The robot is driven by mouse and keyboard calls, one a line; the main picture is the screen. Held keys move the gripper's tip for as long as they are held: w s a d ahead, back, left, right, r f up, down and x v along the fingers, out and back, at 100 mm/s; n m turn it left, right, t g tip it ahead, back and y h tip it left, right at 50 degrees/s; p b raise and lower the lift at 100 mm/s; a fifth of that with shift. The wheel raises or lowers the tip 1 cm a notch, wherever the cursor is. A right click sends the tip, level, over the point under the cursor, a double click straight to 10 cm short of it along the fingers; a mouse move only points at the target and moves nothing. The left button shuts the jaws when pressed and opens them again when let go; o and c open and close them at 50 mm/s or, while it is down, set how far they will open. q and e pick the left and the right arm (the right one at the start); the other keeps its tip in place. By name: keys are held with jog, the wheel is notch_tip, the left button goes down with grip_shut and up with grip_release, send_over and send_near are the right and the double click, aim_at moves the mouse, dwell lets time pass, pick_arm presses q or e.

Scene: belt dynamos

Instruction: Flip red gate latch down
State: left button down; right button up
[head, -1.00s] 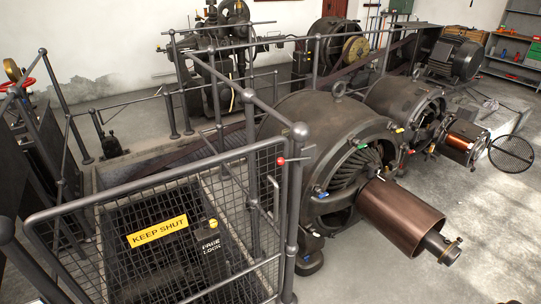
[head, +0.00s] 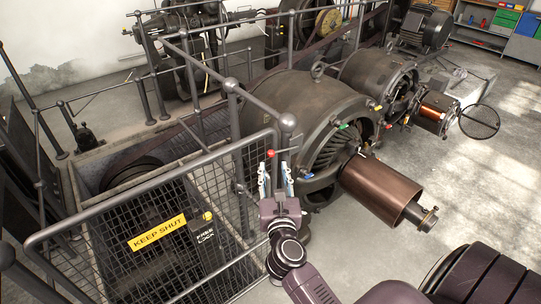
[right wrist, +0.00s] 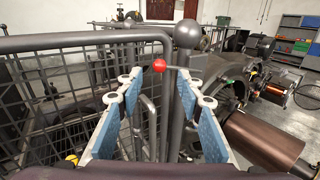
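The red gate latch knob (head: 269,154) sits at the top corner of the mesh gate (head: 110,197). In the right wrist view the red knob (right wrist: 159,65) is on a thin lever that runs about level to the right, towards the ball-topped post (right wrist: 187,34). My right gripper (head: 275,172) is open and empty, just below and in front of the knob in the head view. In the right wrist view the knob shows between the blue-padded fingers (right wrist: 160,88), apparently beyond their tips, without visible contact. My left gripper is out of view.
A yellow KEEP SHUT plate (head: 157,233) and a dark lock box (head: 207,236) are on the gate. The ball-topped post (head: 287,122) stands right beside the latch. A large dynamo (head: 300,110) with a copper drum (head: 380,190) stands to the right. Open floor lies at right.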

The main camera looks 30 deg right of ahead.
aim_at(271, 155)
jog(key=p+x, duration=0.1)
jog(key=x, duration=0.5)
jog(key=shift+a, duration=0.1)
grip_shut()
dwell(0.3)
